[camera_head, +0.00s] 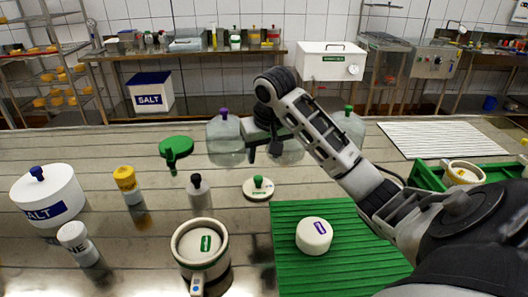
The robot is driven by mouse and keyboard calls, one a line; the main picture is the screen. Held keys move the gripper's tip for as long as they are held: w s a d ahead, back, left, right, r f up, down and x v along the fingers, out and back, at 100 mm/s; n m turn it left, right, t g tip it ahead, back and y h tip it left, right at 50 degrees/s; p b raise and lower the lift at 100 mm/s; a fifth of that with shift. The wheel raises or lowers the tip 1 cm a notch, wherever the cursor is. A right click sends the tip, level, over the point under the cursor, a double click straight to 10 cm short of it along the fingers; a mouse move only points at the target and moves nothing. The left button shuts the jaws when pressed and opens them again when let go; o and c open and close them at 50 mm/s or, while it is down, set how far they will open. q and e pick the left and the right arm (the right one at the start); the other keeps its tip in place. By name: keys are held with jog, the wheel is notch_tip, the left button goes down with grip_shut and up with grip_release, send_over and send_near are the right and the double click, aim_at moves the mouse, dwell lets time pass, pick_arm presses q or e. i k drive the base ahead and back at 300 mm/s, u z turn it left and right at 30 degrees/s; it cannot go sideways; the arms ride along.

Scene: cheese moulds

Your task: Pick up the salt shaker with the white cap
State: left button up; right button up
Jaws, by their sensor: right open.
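A shaker with a white cap (74,241) stands on the steel table at the front left, with the letters "NE" showing on it. A shaker with a yellow cap (127,185) and a shaker with a dark cap (199,195) stand farther back and to its right. My right gripper (262,152) is open and empty. It hangs over the back of the table, in front of the clear vessels, far to the right of the white-capped shaker. My left gripper is not in view.
A white SALT tub (48,198) stands behind the white-capped shaker. A white pot (200,250), a green tool (176,149), a white lid (258,188) and a green mat (340,255) with a white mould (313,235) lie around the middle. Clear vessels (225,143) stand at the back.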

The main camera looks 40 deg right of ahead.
aim_at(74, 235)
jog(key=k, duration=1.5)
